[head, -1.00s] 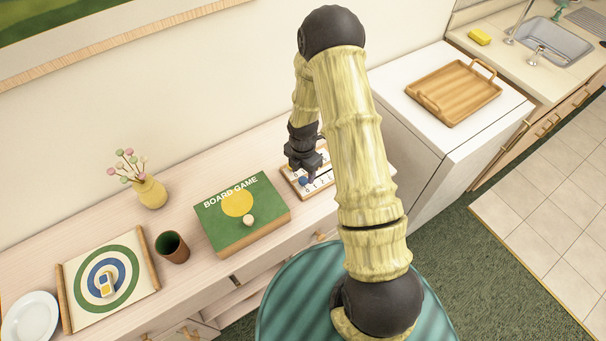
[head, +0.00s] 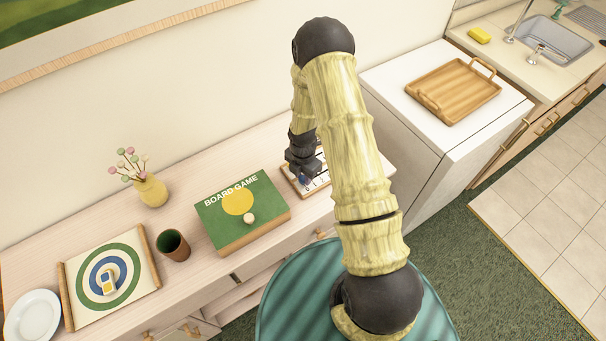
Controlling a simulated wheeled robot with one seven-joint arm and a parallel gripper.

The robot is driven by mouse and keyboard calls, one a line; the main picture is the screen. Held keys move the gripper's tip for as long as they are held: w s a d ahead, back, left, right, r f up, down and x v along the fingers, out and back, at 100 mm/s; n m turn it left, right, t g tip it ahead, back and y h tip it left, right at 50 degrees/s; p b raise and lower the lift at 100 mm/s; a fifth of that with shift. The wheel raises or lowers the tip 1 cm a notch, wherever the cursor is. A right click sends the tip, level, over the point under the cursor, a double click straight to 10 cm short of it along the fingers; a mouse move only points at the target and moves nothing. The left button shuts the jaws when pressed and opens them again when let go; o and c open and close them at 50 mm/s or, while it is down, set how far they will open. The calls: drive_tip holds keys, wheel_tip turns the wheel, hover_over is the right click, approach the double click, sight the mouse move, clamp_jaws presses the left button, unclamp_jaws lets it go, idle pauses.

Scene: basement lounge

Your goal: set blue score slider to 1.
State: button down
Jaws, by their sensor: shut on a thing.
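The score board (head: 291,181) is a small wood-framed white panel with numbers, lying on the sideboard to the right of the board game box. My gripper (head: 304,178) points down over its left part and is shut on the blue score slider (head: 303,182), of which only a small blue patch shows. My arm hides the right part of the board. The number the slider stands at is too small and too covered to read.
The green board game box (head: 243,212) with a pale knob on top lies just left of the score board. A brown cup (head: 173,245), a yellow vase (head: 150,190) and a target mat (head: 132,292) stand farther left. A white cabinet with a wooden tray (head: 455,91) is at right.

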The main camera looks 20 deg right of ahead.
drive_tip(key=shift+w+d, duration=0.3)
drive_tip(key=shift+d, duration=0.5)
drive_tip(key=shift+w+d, duration=0.3)
drive_tip(key=shift+d, duration=0.5)
drive_tip(key=shift+s+a, duration=0.1)
drive_tip(key=shift+a, duration=0.05)
drive_tip(key=c, duration=1.1)
unclamp_jaws()
drive_tip(key=shift+a+r+b, duration=0.1)
drive_tip(key=shift+r+b, duration=0.3)
drive_tip(key=shift+r, duration=0.15)
wheel_tip(320, 180, up, 16)
drive_tip(key=b, duration=0.2)
drive_tip(key=shift+r, duration=0.15)
drive_tip(key=shift+r, duration=0.1)
